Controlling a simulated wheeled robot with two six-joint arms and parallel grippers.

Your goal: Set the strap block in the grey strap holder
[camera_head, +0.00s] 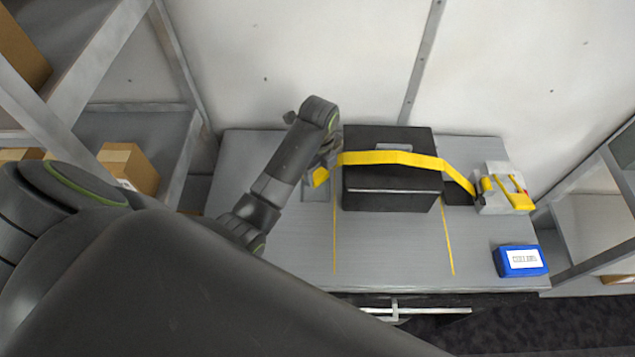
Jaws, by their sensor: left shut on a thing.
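A yellow strap block (320,177) sits at the left end of a yellow strap (395,157), just left of the black case (395,195). My left gripper (325,166) reaches down over the block and is shut on it; the wrist partly covers the hold. The grey strap holder (314,192) appears as a small grey plate on the bench below and beside the block. I cannot tell whether the block touches the holder. The strap crosses the case top to a grey and yellow buckle unit (505,191) on the right. My right gripper is out of view.
The grey bench (285,245) has free room in front of the case, with two thin yellow lines on it. A blue labelled box (519,261) lies at the front right. Shelves with cartons (128,168) stand at left, and another rack (590,215) at right.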

